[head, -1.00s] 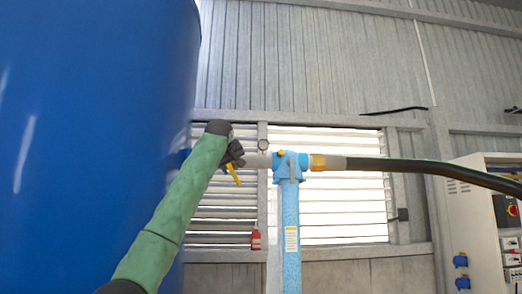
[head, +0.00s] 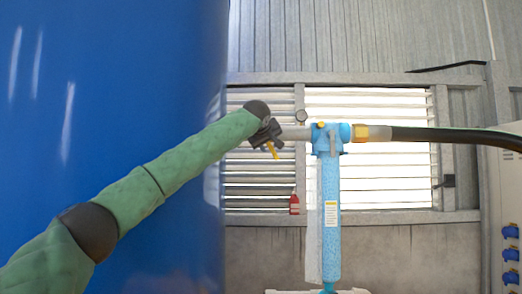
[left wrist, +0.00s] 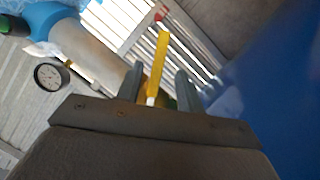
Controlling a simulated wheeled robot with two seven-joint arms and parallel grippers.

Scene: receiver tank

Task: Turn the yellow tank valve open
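The yellow valve handle (head: 272,149) hangs down and slightly right from the pipe beside the blue tank (head: 120,90). In the left wrist view the handle (left wrist: 160,58) shows as a yellow strip between my two fingers. My left gripper (head: 268,136) is at the valve, and its fingers (left wrist: 160,85) are apart on either side of the handle, with gaps showing. The valve body is mostly hidden behind my gripper. My right gripper is in neither view.
A red tag-like item (head: 294,204) sits on the wall frame. A louvred window (head: 390,170) is behind.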

